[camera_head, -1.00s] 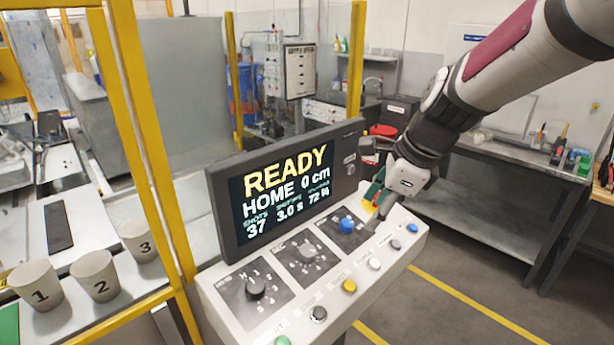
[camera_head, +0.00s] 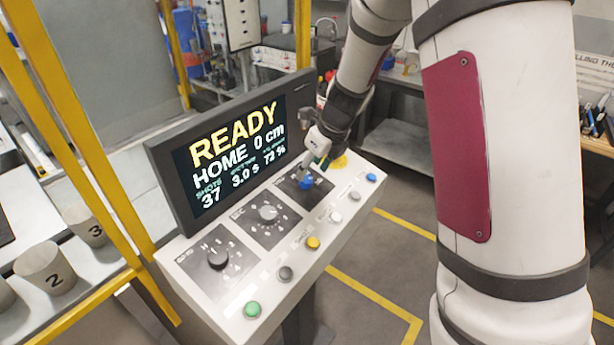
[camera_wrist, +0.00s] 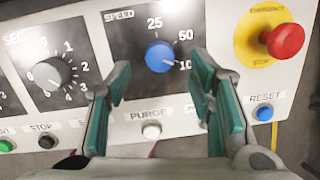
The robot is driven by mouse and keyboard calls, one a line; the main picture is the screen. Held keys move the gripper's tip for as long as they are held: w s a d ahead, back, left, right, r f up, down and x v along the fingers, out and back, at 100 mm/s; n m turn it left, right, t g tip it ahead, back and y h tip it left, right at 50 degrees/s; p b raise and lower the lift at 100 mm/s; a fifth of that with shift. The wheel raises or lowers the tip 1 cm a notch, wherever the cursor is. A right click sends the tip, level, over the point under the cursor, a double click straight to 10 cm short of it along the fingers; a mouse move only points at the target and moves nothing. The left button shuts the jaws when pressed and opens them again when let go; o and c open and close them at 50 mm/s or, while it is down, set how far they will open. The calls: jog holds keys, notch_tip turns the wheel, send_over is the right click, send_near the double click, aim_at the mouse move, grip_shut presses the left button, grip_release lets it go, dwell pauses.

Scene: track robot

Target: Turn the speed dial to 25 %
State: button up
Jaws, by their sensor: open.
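The blue speed dial (camera_wrist: 160,57) sits on a dark plate marked SPEED in the wrist view, with 25 above it, 50 to its upper right and a partly covered 10 to its lower right. In the head view the dial (camera_head: 306,182) is at the panel's far end. My gripper (camera_wrist: 160,82) is open; its green-sided fingers stand left and right of the dial's lower side, with nothing between them gripped. It also shows in the head view (camera_head: 316,160), just above the dial. The screen (camera_head: 237,150) reads READY, HOME 0 cm, 37, 3.0 s and a percentage in the low seventies.
A SEC dial (camera_wrist: 52,73) is left of the speed dial. A red emergency stop (camera_wrist: 283,41) and a blue RESET button (camera_wrist: 264,113) are at the right. A white PURGE button (camera_wrist: 151,131) lies below. Yellow posts (camera_head: 85,130) stand left of the panel.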

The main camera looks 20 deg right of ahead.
aim_at(307, 179)
jog(key=shift+x, duration=2.3)
jog(key=c, duration=1.2)
